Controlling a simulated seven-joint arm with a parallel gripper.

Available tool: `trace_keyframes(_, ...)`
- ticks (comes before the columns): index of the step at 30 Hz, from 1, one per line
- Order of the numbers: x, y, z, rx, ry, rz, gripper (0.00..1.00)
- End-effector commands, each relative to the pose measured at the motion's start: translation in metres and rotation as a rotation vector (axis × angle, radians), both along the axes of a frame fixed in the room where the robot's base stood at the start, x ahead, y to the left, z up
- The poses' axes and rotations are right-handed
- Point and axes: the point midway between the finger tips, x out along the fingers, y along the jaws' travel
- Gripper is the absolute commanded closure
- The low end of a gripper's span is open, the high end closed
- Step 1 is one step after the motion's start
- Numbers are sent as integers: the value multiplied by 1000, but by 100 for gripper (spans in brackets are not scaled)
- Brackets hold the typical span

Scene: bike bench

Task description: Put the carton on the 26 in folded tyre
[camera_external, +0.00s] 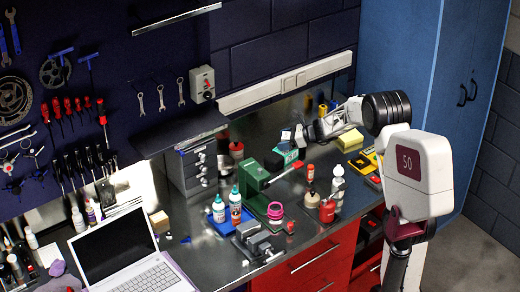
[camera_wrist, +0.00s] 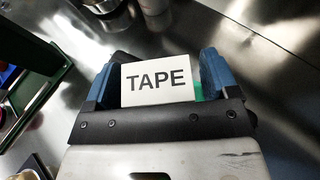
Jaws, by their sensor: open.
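A carton (camera_wrist: 157,84) with a white face printed "TAPE" and a bit of green at its right edge shows in the wrist view. My gripper (camera_wrist: 158,78) is open, with one blue fingertip on each side of the carton. Whether the fingers touch it I cannot tell. In the external view my gripper (camera_external: 313,131) is over the back right of the bench, close to small white and green items. I cannot pick out the 26 in folded tyre with certainty in either view.
Yellow items (camera_external: 360,163) lie to the right. A laptop (camera_external: 125,255) is at the front left. A tool wall and a grey drawer unit (camera_external: 190,168) stand behind.

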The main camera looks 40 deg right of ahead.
Motion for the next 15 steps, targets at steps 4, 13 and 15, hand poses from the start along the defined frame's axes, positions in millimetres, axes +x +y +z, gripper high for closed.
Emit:
trace_keyframes(4,0,0,1,0,0,0,20)
trace_keyframes(13,-12,-12,10,-1,0,-1,20)
trace_keyframes(15,-18,-18,13,-1,1,-2,20)
